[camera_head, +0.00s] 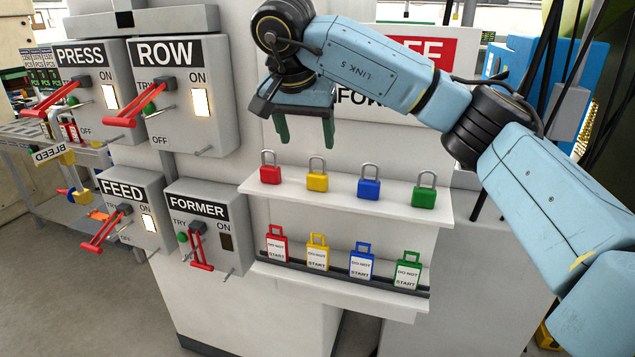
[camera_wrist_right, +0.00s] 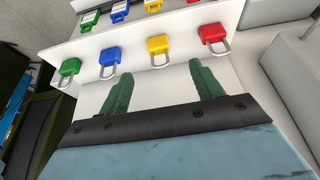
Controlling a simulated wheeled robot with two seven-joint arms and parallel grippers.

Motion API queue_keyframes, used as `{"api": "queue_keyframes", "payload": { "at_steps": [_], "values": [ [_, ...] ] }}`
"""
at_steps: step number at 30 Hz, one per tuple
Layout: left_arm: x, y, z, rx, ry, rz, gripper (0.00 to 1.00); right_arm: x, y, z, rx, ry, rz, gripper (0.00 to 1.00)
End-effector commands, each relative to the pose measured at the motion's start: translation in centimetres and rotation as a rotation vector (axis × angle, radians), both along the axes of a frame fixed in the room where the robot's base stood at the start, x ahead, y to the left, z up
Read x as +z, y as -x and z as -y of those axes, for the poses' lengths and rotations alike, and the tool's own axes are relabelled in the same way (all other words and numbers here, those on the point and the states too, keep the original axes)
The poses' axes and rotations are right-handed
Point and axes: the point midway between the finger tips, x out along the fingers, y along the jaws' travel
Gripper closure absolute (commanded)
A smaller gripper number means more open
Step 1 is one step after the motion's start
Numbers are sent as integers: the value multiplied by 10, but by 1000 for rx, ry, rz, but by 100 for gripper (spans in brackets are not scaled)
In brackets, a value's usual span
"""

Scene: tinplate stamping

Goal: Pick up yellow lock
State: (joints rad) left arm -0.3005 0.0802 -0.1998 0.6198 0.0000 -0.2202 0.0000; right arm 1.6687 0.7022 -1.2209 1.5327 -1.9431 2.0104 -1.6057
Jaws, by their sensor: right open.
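The yellow lock (camera_head: 317,181) stands on the upper white shelf, between a red lock (camera_head: 270,173) and a blue lock (camera_head: 368,187), shackle up. A green lock (camera_head: 424,196) stands at the right end. My right gripper (camera_head: 306,144) is open and empty above the shelf, its green fingers pointing down over the red and yellow locks. In the right wrist view, the yellow lock (camera_wrist_right: 159,46) shows beyond the space between the two fingertips (camera_wrist_right: 160,78), apart from them. My left gripper is not in the head view.
A lower shelf (camera_head: 340,290) holds red, yellow, blue and green "do not start" tags (camera_head: 317,254). Switch boxes, including the ROW box (camera_head: 190,120) and the FORMER box (camera_head: 205,245), stick out on the left with red handles. A red and white sign (camera_head: 420,60) is behind my right arm.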

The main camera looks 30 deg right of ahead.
Motion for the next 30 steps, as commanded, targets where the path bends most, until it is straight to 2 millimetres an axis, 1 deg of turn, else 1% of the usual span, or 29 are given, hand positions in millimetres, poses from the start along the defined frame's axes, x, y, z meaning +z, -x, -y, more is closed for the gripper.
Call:
{"api": "queue_keyframes", "payload": {
  "at_steps": [1,3,9,17,22,25,27,30],
  "values": [
    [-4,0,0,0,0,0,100,-12,-2,3,0,1,-7,35],
    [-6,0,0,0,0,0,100,-25,-5,7,-3,-1,-8,35],
    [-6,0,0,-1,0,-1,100,-56,-14,18,-4,-2,-5,35],
    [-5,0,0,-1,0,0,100,-73,-20,25,-4,-4,-4,35],
    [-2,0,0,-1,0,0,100,-93,-27,41,-5,-4,-6,35],
    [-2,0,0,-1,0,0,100,-105,-30,44,-4,-5,-5,35],
    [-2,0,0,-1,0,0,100,-110,-32,45,-3,-5,-4,35],
    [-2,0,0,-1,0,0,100,-112,-33,46,-2,-5,-2,35]
  ]
}}
